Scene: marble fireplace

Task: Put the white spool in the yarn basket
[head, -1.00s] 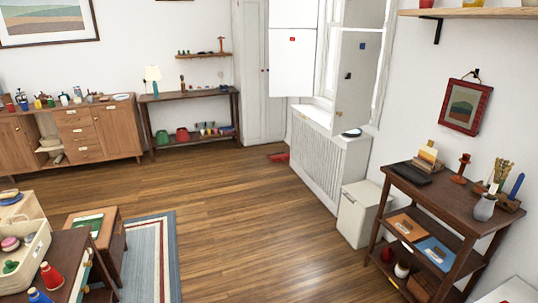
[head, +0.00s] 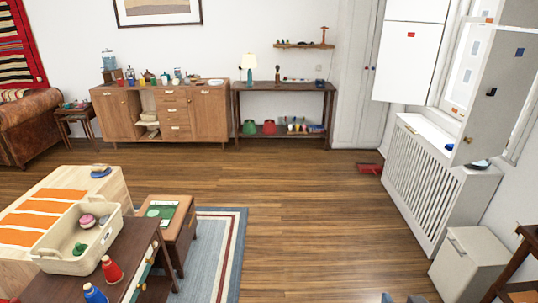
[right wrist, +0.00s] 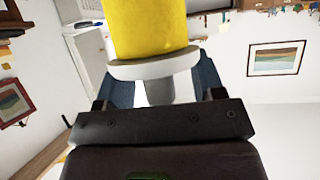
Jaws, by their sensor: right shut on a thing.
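My right gripper (right wrist: 165,90) is shut on a yellow-and-white spool-like thing (right wrist: 150,28) in the right wrist view. Its pale flange and stem sit between the blue fingers, and its yellow part points away from the palm. I see no plainly white spool elsewhere. In the head view, blue tips of my right gripper (head: 402,298) just show at the bottom edge, far right of the basket. A cream basket (head: 60,263), which may be the yarn basket, stands at lower left with pink, green and blue-grey things in it. My left gripper is out of view.
A red spool-like thing (head: 112,270) and a blue one (head: 94,293) stand on the dark table (head: 132,240) beside the basket. A small brown table (head: 182,228) stands behind. The wooden floor (head: 300,235) in the middle is clear. A white bin (head: 468,262) stands at right.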

